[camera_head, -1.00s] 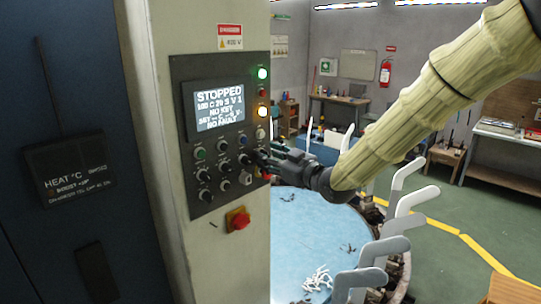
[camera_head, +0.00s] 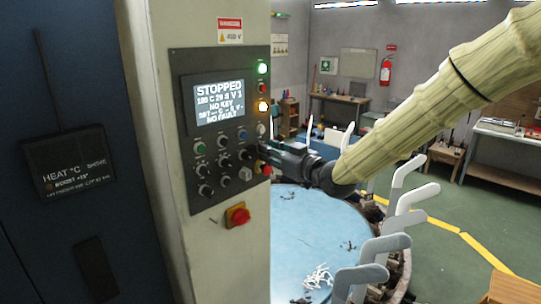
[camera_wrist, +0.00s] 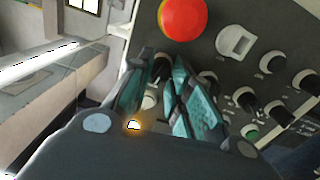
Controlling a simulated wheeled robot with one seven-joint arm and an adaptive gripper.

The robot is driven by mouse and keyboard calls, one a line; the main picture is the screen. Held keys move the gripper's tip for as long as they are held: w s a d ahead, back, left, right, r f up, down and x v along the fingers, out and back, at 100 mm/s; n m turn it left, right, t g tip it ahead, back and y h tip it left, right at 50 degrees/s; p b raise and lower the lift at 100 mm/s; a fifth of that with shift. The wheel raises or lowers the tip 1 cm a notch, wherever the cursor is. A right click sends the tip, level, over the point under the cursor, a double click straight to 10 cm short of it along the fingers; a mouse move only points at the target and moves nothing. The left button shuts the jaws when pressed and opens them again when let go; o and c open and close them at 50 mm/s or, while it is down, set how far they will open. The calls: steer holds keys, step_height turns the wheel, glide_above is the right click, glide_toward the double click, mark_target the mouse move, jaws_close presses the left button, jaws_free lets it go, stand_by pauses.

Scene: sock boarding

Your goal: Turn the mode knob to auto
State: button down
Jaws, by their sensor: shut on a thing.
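The dark control panel (camera_head: 187,95) is on the pale cabinet front, with several small black knobs below its screen. My gripper (camera_head: 262,154) reaches in from the right to the panel's right edge and covers part of it. In the wrist view my gripper (camera_wrist: 163,75) has its teal fingers on either side of a black knob (camera_wrist: 161,67), shut on it. This knob is hidden behind the fingers in the head view. Its label and pointer cannot be read, so I cannot tell its setting or confirm that it is the mode knob.
The screen (camera_head: 219,103) reads STOPPED, NO KEY and NO FAULT. A red stop button (camera_head: 238,216) sits below the panel. A green lamp (camera_head: 263,68) and an amber lamp (camera_head: 263,106) are lit. A round blue table (camera_head: 315,235) with upright white sock forms (camera_head: 410,198) stands below my arm.

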steer(key=m+b, duration=0.2)
steer(key=m, duration=0.4)
steer(key=shift+d+m, duration=0.15)
steer(key=shift+m, duration=0.15)
stand_by(0.5)
steer(key=c, duration=1.3)
jaws_free()
steer(key=v, duration=1.2)
steer(key=shift+w+d, duration=0.1)
steer(key=shift+w, duration=0.05)
